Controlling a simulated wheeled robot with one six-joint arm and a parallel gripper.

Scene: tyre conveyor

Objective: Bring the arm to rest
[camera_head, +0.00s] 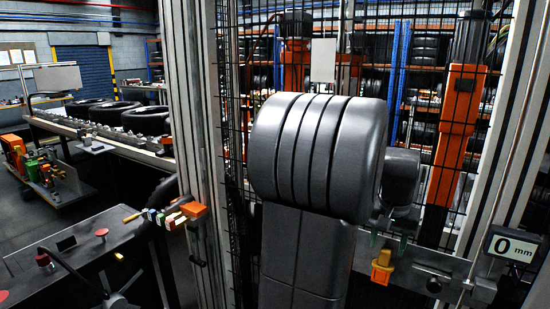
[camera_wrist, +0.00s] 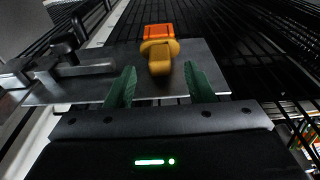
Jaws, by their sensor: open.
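My gripper (camera_wrist: 159,70) is open, with its two green fingers spread apart in the wrist view. Nothing is clamped between them. An orange and yellow piece (camera_wrist: 160,52) stands on a grey metal plate (camera_wrist: 210,75), lined up with the gap between the fingers. How far the fingertips are from it is hard to tell. In the head view my large dark grey arm fills the middle and hides most of my gripper. The green fingertips show just above the orange and yellow piece (camera_head: 382,267).
A black mesh fence (camera_head: 235,120) and metal posts (camera_head: 185,120) stand close to the arm. A display reading 0 mm (camera_head: 513,248) is at the right. A conveyor with tyres (camera_head: 145,120) lies at the left. Colourful small parts (camera_head: 165,217) sit on the dark bench's edge.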

